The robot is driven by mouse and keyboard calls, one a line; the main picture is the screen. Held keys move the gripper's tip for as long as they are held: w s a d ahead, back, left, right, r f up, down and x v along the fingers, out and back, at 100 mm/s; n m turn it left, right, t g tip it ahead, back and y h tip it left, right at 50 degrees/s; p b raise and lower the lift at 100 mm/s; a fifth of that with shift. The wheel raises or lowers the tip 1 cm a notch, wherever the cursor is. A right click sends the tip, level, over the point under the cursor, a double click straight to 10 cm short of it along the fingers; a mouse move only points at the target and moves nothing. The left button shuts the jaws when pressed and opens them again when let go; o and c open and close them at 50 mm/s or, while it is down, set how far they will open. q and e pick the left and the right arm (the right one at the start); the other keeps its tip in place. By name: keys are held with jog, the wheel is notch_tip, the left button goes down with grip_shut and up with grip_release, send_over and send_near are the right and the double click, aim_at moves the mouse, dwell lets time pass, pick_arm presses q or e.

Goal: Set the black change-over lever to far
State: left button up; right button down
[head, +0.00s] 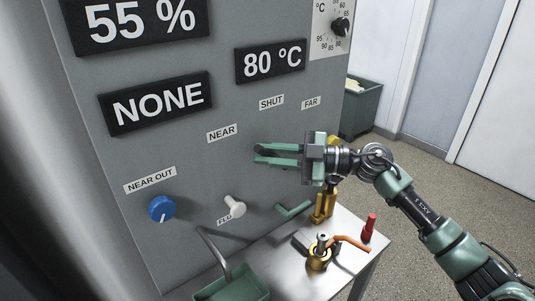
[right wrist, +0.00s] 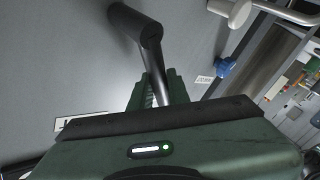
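The black change-over lever (right wrist: 157,65) shows in the right wrist view. Its rod runs from a round black hub at the top down and right between my right gripper's green fingers (right wrist: 163,88), which lie close along both its sides. In the head view my right gripper (head: 276,155) reaches in from the right, its fingers pointing left at the grey panel, below the NEAR label (head: 222,132) and the SHUT label (head: 271,102). The FAR label (head: 311,103) is further right. The gripper hides most of the lever there. My left gripper is out of view.
Below are a blue knob (head: 161,209), a white knob (head: 234,206) and a green lever (head: 293,211). A metal table (head: 338,263) holds a brass fitting with an orange handle (head: 349,242) and a red-capped item (head: 369,227). A green bin (head: 361,108) stands behind.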

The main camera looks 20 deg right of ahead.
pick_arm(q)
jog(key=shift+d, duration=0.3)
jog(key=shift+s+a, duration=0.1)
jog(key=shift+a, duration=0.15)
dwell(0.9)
